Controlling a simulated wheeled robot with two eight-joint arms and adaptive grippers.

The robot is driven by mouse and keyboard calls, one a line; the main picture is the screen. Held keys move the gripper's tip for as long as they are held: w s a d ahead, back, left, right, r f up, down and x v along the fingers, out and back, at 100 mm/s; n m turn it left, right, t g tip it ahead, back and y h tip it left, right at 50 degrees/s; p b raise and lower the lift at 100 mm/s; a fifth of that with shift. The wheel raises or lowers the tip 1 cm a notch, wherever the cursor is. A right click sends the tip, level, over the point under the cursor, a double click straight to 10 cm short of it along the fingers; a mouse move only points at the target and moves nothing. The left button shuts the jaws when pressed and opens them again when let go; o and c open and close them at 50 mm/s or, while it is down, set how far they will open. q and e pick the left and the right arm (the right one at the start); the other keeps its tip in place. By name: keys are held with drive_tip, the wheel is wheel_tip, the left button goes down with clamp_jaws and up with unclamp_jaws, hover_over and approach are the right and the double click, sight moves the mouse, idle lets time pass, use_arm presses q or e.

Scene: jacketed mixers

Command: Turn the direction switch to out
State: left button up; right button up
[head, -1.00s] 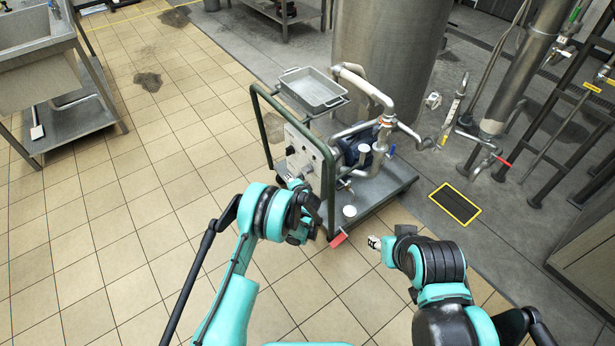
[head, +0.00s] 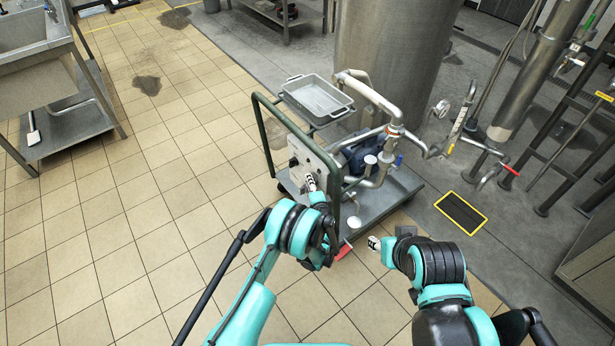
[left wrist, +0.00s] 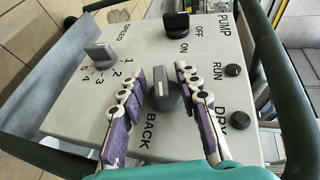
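The grey control panel (head: 303,150) on the pump cart faces my left gripper (head: 311,183). In the left wrist view, a dark direction switch (left wrist: 163,93) sits in the panel's middle, with BACK printed below it. The open fingers of the left gripper (left wrist: 160,73) stand on either side of the switch, with small gaps visible; contact is unclear. No OUT label is readable; the fingers cover part of the panel. The switch's exact pointing is hard to tell. My right gripper (head: 376,243) is beside the cart, at right; its fingers are too small to judge.
The panel also carries a speed knob (left wrist: 100,53), a pump switch (left wrist: 176,27) and two round buttons by RUN (left wrist: 233,70) and DRY (left wrist: 240,120). Green frame tubes (left wrist: 280,80) flank the panel. A tray (head: 316,97) sits atop the cart.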

use_arm(q)
drive_tip(key=shift+w, duration=0.1)
drive_tip(key=shift+r, duration=0.1)
clamp_jaws()
